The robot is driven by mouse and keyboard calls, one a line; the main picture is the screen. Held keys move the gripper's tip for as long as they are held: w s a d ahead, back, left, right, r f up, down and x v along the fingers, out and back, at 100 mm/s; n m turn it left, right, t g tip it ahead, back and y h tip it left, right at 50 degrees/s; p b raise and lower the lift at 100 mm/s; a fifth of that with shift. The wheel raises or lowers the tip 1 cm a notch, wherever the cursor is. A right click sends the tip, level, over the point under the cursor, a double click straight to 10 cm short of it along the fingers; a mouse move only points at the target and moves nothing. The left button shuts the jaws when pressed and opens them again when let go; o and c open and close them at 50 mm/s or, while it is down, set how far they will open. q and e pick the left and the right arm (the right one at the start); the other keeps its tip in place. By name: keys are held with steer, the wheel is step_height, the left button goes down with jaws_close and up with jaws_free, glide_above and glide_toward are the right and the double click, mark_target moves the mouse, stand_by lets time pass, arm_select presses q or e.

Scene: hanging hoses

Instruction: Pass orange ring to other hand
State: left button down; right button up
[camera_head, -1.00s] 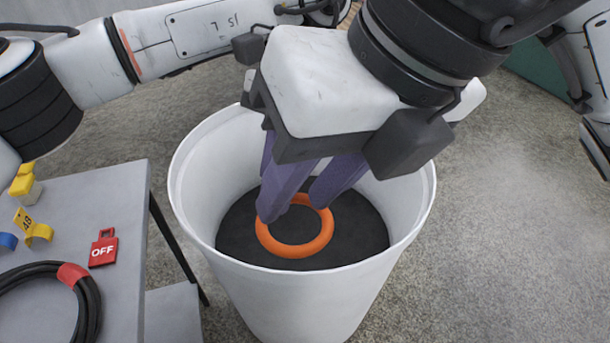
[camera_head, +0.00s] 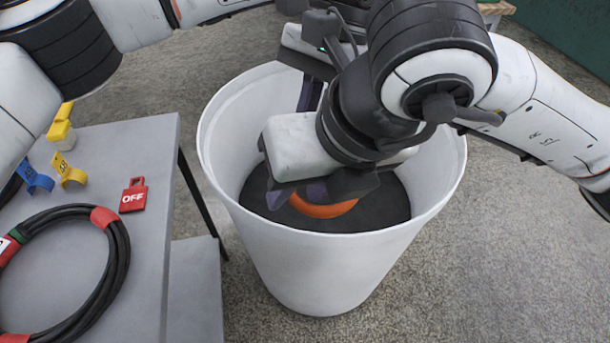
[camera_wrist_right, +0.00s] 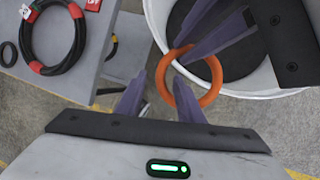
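The orange ring (camera_head: 325,209) shows low in the white bin's opening, partly hidden by my right gripper. In the right wrist view the whole ring (camera_wrist_right: 211,92) hangs at the fingertips of my left gripper (camera_wrist_right: 190,55), whose purple fingers are close together on its upper edge. In the head view the left gripper (camera_head: 310,95) is mostly hidden behind the right arm. My right gripper (camera_head: 300,193) is over the bin; in its wrist view its fingers (camera_wrist_right: 158,85) are spread, with the ring's near left side between them and one finger overlapping the ring's opening.
The white bin (camera_head: 320,265) with a dark inside surrounds the work area. A grey table (camera_head: 150,150) at left holds a coiled black hose (camera_head: 118,265), a red OFF tag (camera_head: 133,195) and yellow and blue clips (camera_head: 68,170). Concrete floor is clear at right.

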jaws_close()
arm_select(q)
steer(key=c, duration=1.7)
jaws_free()
steer(key=shift+w, duration=0.1)
arm_select(e)
steer(key=shift+s+a, duration=0.1)
steer(key=shift+s, duration=0.05)
arm_select(q)
steer(key=shift+v, duration=3.75)
